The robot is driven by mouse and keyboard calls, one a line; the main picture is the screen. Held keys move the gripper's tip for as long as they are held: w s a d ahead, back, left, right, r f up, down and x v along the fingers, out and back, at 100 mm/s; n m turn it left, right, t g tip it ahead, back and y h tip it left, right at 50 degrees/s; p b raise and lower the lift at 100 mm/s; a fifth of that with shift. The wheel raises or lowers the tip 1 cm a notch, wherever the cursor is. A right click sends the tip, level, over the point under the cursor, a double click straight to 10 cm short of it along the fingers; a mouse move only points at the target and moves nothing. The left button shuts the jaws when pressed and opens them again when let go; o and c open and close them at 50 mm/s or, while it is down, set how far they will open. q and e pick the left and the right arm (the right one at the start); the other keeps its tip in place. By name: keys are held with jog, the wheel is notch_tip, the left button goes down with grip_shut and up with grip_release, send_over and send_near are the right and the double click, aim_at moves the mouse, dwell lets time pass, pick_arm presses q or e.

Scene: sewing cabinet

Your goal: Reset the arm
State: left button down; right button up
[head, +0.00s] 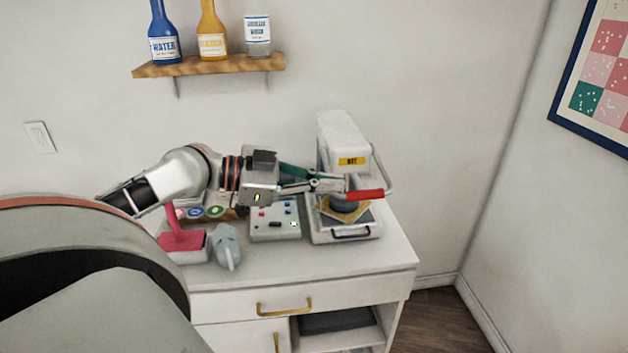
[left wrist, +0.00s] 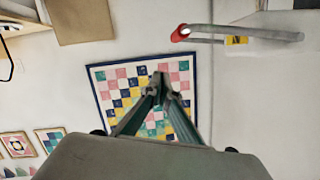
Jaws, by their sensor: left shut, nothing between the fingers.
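My left arm reaches in from the left over the white cabinet top (head: 330,262). My left gripper (head: 338,185) is shut and empty, in front of the white press machine (head: 342,132) and beside its red-ended handle (head: 365,195). In the left wrist view the shut fingertips (left wrist: 162,77) show against a framed quilt picture on the wall (left wrist: 107,76). The red grip (left wrist: 181,33) of the handle is apart from them in that picture, above and to the right. In the head view I cannot tell whether the fingers touch the handle. My right gripper is not in view.
A control box with buttons (head: 275,228), a grey-blue object (head: 227,246) and a pink-and-white device (head: 182,242) stand left of the press. A wall shelf (head: 210,67) with bottles is above. The cabinet's front right top is clear.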

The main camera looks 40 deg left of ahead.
pick_arm(q)
jog(key=shift+v, duration=1.55)
jog(key=shift+s+d, duration=0.1)
jog(key=shift+d, duration=0.05)
